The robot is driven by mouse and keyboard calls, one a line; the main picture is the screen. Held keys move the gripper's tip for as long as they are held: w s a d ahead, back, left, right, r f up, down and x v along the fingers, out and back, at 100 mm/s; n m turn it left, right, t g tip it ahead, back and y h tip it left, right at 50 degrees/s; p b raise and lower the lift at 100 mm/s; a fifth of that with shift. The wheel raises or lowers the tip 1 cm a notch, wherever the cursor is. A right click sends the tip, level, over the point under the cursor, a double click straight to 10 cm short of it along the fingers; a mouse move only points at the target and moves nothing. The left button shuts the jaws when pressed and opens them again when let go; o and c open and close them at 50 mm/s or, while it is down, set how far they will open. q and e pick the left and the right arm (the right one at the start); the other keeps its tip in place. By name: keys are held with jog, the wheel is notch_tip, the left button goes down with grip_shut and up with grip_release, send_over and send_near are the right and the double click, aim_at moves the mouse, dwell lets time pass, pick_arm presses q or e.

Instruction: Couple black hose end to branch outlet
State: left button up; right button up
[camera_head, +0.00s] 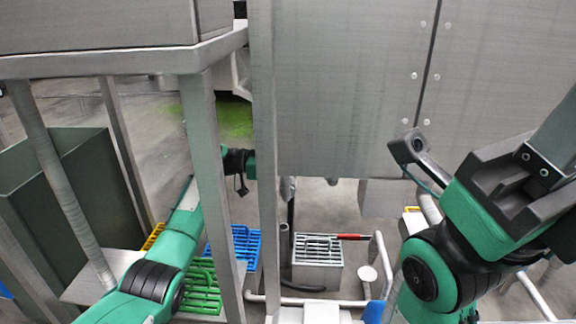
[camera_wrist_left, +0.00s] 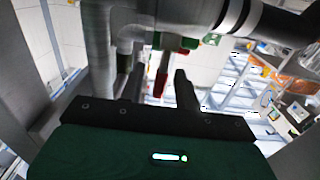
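In the left wrist view my left gripper (camera_wrist_left: 160,88) has its two dark fingers apart, with a gap between them. A red lever with a green fitting (camera_wrist_left: 162,75) shows in and beyond that gap, and I see no contact. Grey pipework with an elbow (camera_wrist_left: 125,32) is just beyond the fingers. A thick black tube with a white band (camera_wrist_left: 272,22) crosses the upper right; I cannot tell if it is the black hose. In the head view a dark hose (camera_head: 301,288) curves on the floor. The left gripper is hidden there behind the steel panel. My right gripper's black body (camera_head: 505,180) shows, but its fingertips are unclear.
A steel post (camera_head: 263,150) and wide steel panel (camera_head: 345,90) stand close around my left arm. Blue (camera_head: 240,240), green (camera_head: 203,285) and grey (camera_head: 318,272) crates sit on the floor. A dark green bin (camera_head: 85,190) stands left. A red-handled item (camera_head: 350,237) lies by the grey crate.

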pick_arm(q)
grip_shut()
